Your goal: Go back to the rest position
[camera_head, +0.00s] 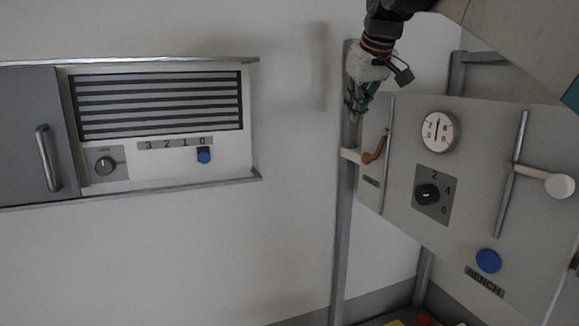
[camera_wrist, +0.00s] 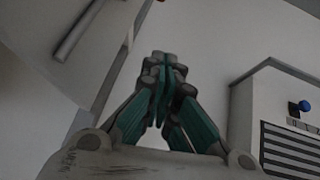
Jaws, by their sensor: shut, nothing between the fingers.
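My gripper (camera_head: 354,108) hangs from my arm at the upper middle of the head view, in front of the upright grey post at the left end of the slanted panel. It is just above and left of the brown-orange lever (camera_head: 375,149) and looks apart from it. In the wrist view my gripper (camera_wrist: 165,60) has its teal-sided fingers together, with nothing seen between them.
The slanted panel (camera_head: 400,190) carries a round gauge (camera_head: 440,131), a black dial (camera_head: 427,194), a white-knobbed lever (camera_head: 557,185) and a blue button (camera_head: 488,261). A wall unit at left has a vent (camera_head: 158,104), a blue knob (camera_head: 204,155) and a door handle (camera_head: 48,158). Bare wall lies between.

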